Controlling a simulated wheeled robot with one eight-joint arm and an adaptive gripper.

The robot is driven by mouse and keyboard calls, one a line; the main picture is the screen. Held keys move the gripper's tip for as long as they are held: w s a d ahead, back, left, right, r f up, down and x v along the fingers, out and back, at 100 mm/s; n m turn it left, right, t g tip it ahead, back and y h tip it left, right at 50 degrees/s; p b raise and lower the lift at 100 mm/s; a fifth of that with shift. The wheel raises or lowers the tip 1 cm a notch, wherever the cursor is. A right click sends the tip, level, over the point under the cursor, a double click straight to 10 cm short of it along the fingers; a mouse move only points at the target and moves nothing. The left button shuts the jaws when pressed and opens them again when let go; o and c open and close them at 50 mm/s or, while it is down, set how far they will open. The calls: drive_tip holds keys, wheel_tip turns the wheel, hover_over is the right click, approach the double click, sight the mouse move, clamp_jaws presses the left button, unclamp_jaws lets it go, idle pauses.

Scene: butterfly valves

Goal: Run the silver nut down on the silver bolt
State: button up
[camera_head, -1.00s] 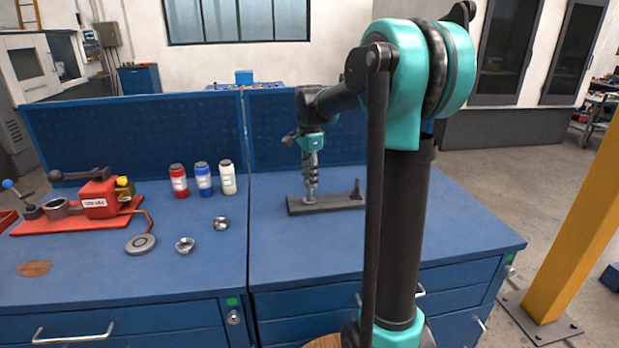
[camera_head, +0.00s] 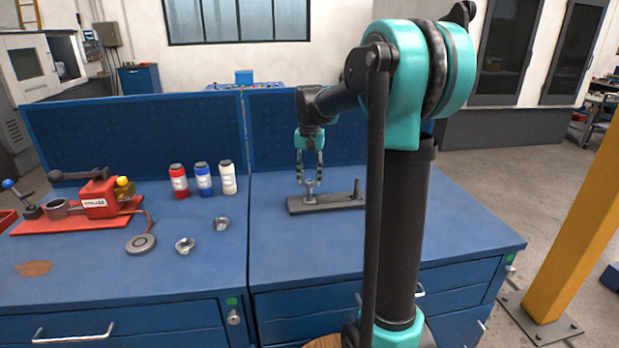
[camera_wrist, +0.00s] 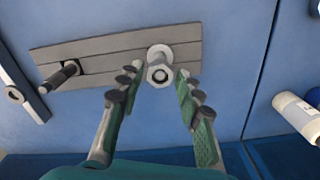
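The silver bolt (camera_head: 310,193) stands upright at the left part of a grey plate (camera_head: 338,204) on the right bench. In the wrist view the silver nut (camera_wrist: 160,52) shows as a pale hexagonal shape around the bolt. I cannot tell whether a gap remains between nut and plate. My gripper (camera_head: 309,180) hangs above the bolt, fingers pointing down. In the wrist view my gripper (camera_wrist: 158,74) is open, with its two fingers apart on either side of the bolt and holding nothing.
A dark bolt (camera_wrist: 62,76) stands on the plate's other end. Red (camera_head: 179,181), blue (camera_head: 203,180) and white (camera_head: 228,178) bottles stand on the left bench. Two loose metal rings (camera_head: 185,246) (camera_head: 221,224) lie nearer. The bench right of the plate is clear.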

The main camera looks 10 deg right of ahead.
clamp_jaws()
drive_tip(key=m, duration=0.6)
drive_tip(key=shift+m, duration=0.3)
drive_tip(key=m, duration=1.7)
unclamp_jaws()
